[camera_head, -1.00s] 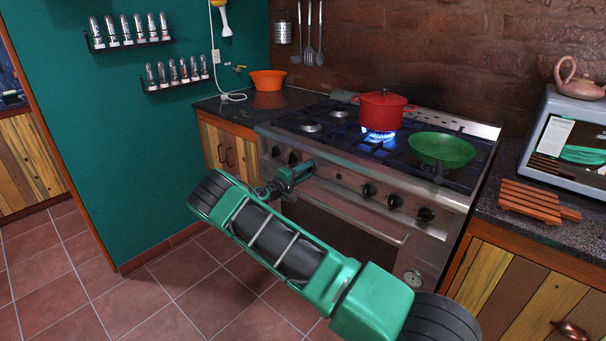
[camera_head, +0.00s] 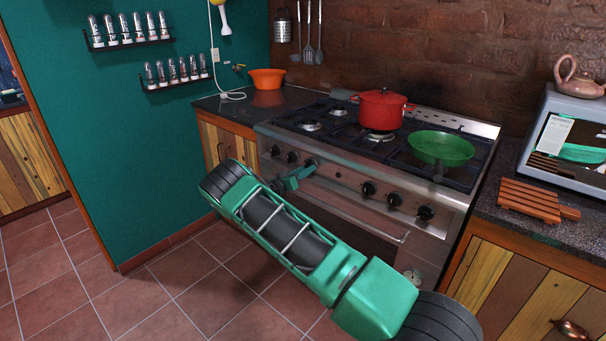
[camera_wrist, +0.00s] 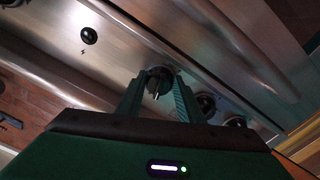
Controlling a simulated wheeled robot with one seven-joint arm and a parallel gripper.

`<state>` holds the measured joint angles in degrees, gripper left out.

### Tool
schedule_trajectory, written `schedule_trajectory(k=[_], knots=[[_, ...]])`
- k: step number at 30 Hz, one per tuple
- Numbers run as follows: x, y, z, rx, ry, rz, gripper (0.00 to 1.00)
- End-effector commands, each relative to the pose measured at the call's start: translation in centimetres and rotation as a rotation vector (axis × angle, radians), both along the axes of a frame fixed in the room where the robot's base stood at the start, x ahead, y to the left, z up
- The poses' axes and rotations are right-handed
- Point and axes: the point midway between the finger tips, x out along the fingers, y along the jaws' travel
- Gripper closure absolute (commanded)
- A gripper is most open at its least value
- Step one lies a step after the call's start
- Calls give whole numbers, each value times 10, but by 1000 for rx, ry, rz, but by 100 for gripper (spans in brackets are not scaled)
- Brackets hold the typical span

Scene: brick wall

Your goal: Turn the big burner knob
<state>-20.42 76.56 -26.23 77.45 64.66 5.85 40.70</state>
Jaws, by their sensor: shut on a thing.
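The stove (camera_head: 330,190) has a row of black knobs along its steel front panel. My gripper (camera_head: 307,170) reaches the left group of knobs, at the third one from the left. In the wrist view my gripper (camera_wrist: 158,95) has its two green fingers on either side of a dark burner knob (camera_wrist: 157,82) and is shut on it. In the head view the fingers mostly hide that knob. The red pot (camera_head: 381,110) stands on a back burner, and no flame shows under it. A green pan (camera_head: 441,148) sits on the right side of the hob.
Two other knobs (camera_wrist: 207,103) lie close beside my right finger in the wrist view. A small black button (camera_wrist: 89,36) with a spark mark is on the panel. The oven handle (camera_head: 350,218) runs below the panel. A wooden trivet (camera_head: 538,200) lies on the right counter.

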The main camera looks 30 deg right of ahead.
Motion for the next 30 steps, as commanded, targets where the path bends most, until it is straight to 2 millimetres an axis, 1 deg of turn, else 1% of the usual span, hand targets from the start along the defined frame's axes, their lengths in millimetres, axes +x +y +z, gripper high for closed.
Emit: schedule_trajectory(k=[1,6,15,22,30], knots=[[-1,-3,-1,14,-36,-5,89],[-1,-3,-1,61,-172,-5,89],[0,-1,0,124,-347,-5,89],[1,-1,1,146,-413,-4,89],[1,-1,2,151,-431,-4,88]])
